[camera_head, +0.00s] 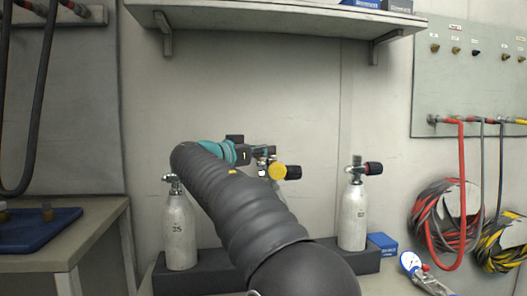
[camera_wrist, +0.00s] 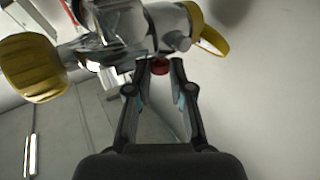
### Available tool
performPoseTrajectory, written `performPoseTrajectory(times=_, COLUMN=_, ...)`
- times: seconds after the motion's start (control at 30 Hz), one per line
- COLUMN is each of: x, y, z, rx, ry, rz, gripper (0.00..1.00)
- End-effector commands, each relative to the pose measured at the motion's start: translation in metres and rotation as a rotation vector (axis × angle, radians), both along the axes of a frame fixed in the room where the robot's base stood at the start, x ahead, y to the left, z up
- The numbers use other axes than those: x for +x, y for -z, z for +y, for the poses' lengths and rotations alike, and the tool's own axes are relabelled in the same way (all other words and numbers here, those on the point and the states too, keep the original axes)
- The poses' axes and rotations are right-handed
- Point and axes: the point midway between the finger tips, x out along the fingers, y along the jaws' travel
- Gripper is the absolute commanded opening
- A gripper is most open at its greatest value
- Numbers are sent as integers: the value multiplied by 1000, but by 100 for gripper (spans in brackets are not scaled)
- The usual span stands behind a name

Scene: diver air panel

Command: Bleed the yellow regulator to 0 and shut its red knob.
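The yellow regulator (camera_wrist: 125,30) fills the top of the wrist view, a metal body with a ribbed yellow knob (camera_wrist: 35,68) at left and a yellow-rimmed part (camera_wrist: 207,30) at right. A small red knob (camera_wrist: 160,67) shows below the body, between the fingertips of my gripper (camera_wrist: 160,70). The fingers are partly spread, one on each side of it. I cannot tell whether they touch it. In the head view my arm reaches to the regulator's round yellow part (camera_head: 277,171), with a black knob (camera_head: 293,172) beside it.
Grey cylinders stand on either side, one at left (camera_head: 179,232) and one at right (camera_head: 352,217) with a black-knobbed valve. A shelf (camera_head: 270,18) hangs above. A pressure gauge (camera_head: 411,261) and a blue box (camera_head: 381,243) are at right, near a hose panel (camera_head: 470,85).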

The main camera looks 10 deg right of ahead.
Motion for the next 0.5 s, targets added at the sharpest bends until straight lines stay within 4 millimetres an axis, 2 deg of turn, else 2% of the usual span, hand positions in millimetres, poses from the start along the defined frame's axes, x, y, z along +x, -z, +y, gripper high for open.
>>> performPoseTrajectory(times=0.17, x=0, y=0, z=0, rx=-1, ry=6, rz=1, gripper=0)
performPoseTrajectory(times=0.5, x=3, y=-1, z=1, rx=-1, ry=130, rz=0, gripper=0)
